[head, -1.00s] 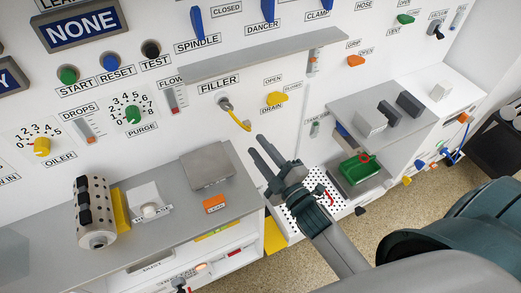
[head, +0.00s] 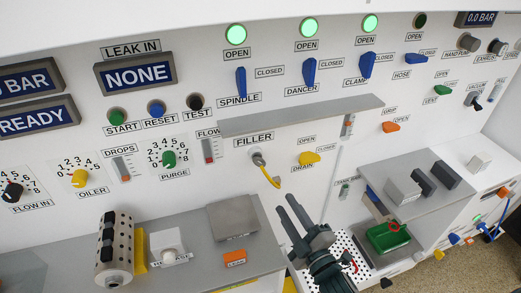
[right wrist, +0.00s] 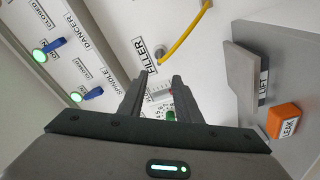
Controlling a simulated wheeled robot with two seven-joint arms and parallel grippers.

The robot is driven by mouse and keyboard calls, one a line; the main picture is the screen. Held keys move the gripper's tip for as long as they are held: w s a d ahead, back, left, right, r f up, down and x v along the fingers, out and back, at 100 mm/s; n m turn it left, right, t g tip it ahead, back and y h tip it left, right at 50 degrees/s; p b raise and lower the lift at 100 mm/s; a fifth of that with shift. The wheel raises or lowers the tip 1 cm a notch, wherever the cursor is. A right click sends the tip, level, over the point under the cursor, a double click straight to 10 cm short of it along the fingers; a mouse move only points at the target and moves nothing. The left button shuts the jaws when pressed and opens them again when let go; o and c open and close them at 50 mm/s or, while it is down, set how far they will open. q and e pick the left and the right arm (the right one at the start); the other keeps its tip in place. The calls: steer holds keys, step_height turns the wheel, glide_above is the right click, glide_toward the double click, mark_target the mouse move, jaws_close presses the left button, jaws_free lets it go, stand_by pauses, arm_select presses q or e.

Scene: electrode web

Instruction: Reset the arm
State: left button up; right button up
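My right gripper (head: 288,204) is in front of the white panel, below the yellow filler hose (head: 268,175) and to the right of the grey block (head: 232,219) on the counter. Its two dark fingers point up toward the panel. In the right wrist view the fingers (right wrist: 158,76) stand apart with nothing between them, so it is open and empty. The FILLER label (right wrist: 142,52) and the yellow hose (right wrist: 185,35) show beyond them. Most of my right arm is outside the head view. My left gripper is in neither current view.
A grey shelf (head: 300,117) juts from the panel above the gripper. A perforated white tray (head: 340,246) lies behind and beside it. A green bin (head: 387,238) stands right, under a side shelf (head: 440,178). The counter (head: 205,255) holds a perforated roll (head: 116,248) at left.

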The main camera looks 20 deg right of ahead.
steer(key=s+d+f+m+g+h, duration=0.3)
steer(key=s+f+m+g, duration=0.5)
steer(key=s+f, duration=0.25)
steer(key=s+a+f+m+g, duration=0.15)
steer(key=s+g, duration=0.25)
steer(key=s, duration=0.4)
steer(key=s+a+f+m+g, duration=0.1)
steer(key=s+f+m+g, duration=0.15)
steer(key=s, duration=0.55)
step_height(320, 180, down, 30)
steer(key=s+g+b, duration=0.1)
steer(key=g, duration=0.1)
steer(key=s+d+f+b, duration=0.1)
steer(key=s+d+f, duration=0.2)
steer(key=s+f, duration=1.5)
steer(key=shift+d+f+n+g+b, duration=0.2)
steer(key=shift+n+g+b, duration=0.15)
steer(key=shift+n+g, duration=0.1)
